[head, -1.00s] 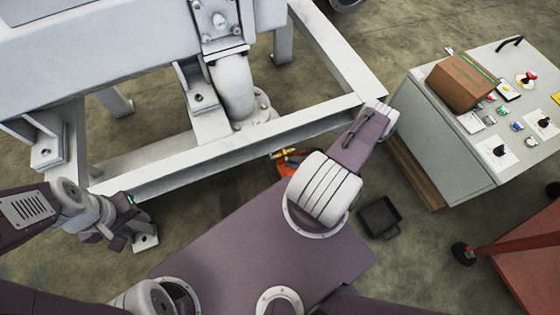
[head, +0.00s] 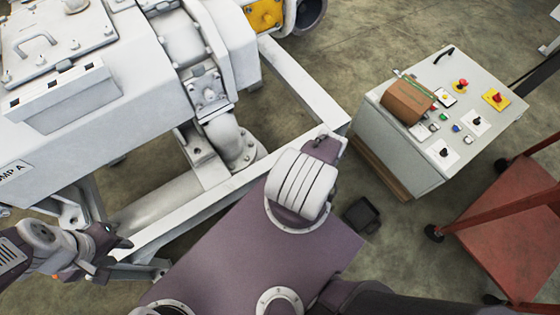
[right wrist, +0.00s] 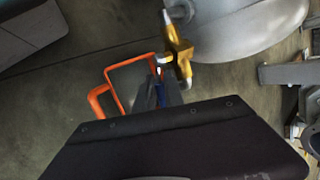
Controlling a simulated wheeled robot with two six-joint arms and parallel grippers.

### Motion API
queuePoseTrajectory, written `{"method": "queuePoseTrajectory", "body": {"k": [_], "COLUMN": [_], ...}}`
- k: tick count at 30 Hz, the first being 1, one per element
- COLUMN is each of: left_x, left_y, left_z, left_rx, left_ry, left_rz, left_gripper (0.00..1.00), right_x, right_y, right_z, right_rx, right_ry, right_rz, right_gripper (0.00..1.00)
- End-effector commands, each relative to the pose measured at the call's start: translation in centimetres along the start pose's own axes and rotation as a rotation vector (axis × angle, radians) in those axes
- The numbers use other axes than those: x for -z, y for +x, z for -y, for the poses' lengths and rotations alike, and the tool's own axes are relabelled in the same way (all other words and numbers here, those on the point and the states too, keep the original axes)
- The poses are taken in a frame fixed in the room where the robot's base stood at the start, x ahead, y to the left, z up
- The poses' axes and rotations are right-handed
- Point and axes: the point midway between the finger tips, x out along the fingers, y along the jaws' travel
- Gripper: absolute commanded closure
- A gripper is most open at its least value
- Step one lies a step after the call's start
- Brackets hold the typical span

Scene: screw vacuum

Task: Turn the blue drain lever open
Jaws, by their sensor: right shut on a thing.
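In the right wrist view a brass valve (right wrist: 178,50) hangs beside a large grey rounded body. In the head view my right gripper and the valve are hidden. My left gripper (head: 122,242) is at the lower left, beside the white frame and away from the valve; its finger gap is unclear.
An orange frame-like object (right wrist: 130,78) lies close to the right gripper. In the head view stand the white pump frame (head: 290,80), a grey control cabinet (head: 400,150) with buttons, a red cart (head: 500,220) and a small black tray (head: 361,215). Concrete floor lies open between them.

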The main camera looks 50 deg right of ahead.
Motion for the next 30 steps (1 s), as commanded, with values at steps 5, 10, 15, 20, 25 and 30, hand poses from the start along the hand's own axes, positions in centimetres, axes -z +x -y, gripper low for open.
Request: {"method": "queuePoseTrajectory", "body": {"k": [5,10,15,20,25,30], "left_x": [0.02,0.02,0.02,0.02,0.03,0.01], "left_y": [-0.31,-0.26,-0.25,-0.26,-0.28,-0.10], "left_z": [-0.01,0.00,0.00,-0.01,0.00,0.00], "left_rx": [0.000,0.000,0.000,0.000,0.000,0.000], "left_ry": [0.000,0.000,0.000,0.000,0.000,0.000], "left_rz": [0.000,0.000,0.000,0.000,0.000,0.000], "left_gripper": [0.64,0.64,0.64,0.64,0.64,0.64], "right_x": [-0.06,-0.03,-0.03,0.01,0.07,0.14], "right_y": [-0.09,-0.05,-0.05,-0.07,-0.09,0.01], "right_z": [-0.27,-0.29,-0.27,-0.17,-0.06,0.00], "right_rx": [-0.002,-0.001,-0.001,0.001,0.004,0.005], "right_ry": [-0.006,-0.006,-0.006,-0.007,-0.007,-0.007], "right_rz": [-0.006,-0.007,-0.007,-0.007,-0.008,-0.006], "right_gripper": [1.00,1.00,0.73,0.65,0.65,0.65]}}
